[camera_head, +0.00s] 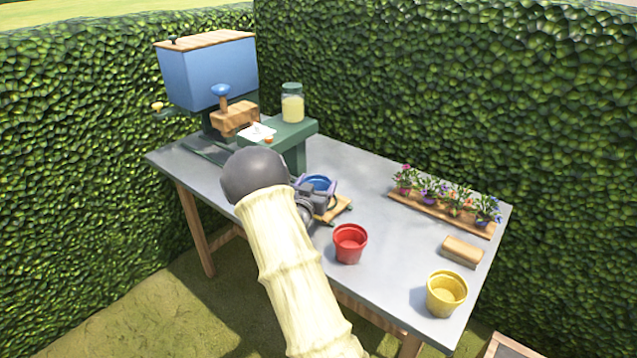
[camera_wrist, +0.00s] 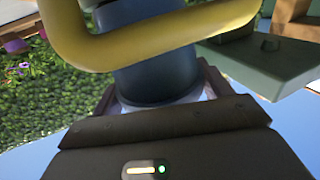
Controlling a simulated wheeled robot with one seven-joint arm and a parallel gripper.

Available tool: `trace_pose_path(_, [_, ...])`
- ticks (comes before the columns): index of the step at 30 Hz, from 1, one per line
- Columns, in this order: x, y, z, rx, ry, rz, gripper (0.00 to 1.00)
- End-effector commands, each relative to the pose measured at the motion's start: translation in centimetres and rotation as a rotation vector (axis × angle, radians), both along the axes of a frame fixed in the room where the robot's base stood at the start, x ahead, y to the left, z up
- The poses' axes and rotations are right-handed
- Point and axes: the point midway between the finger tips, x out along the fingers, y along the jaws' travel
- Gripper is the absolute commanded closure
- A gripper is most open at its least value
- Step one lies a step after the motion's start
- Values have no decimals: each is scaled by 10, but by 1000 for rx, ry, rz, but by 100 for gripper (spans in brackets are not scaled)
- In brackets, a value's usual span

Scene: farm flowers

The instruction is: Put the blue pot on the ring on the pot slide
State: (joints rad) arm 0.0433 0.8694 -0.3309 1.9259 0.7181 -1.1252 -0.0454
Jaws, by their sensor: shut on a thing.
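The blue pot (camera_head: 318,183) is between the jaws of my gripper (camera_head: 318,194), which is shut on it. In the wrist view the pot (camera_wrist: 155,70) fills the upper middle, above the dark gripper body (camera_wrist: 165,130). The pot slide looks like the small wooden board (camera_head: 330,210) just beneath my gripper; it is mostly hidden by my gripper and arm. A yellow curved bar (camera_wrist: 160,45), perhaps the ring, crosses in front of the pot in the wrist view. I cannot tell whether the pot touches the slide.
A red pot (camera_head: 350,244) and a yellow pot (camera_head: 446,293) stand near the front edge. A wooden block (camera_head: 462,251) and a tray of flowers (camera_head: 440,213) are at right. A green stand with a jar (camera_head: 292,104) and a blue hopper machine (camera_head: 208,75) stand behind.

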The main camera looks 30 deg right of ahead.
Motion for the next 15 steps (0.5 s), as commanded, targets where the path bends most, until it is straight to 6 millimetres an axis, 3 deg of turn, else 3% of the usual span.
trace_pose_path(6, [17, -38, 1, -2, -2, -15, 57])
trace_pose_path(9, [17, -32, -11, 0, 3, -9, 57])
trace_pose_path(15, [20, -24, -16, 6, 6, 3, 57])
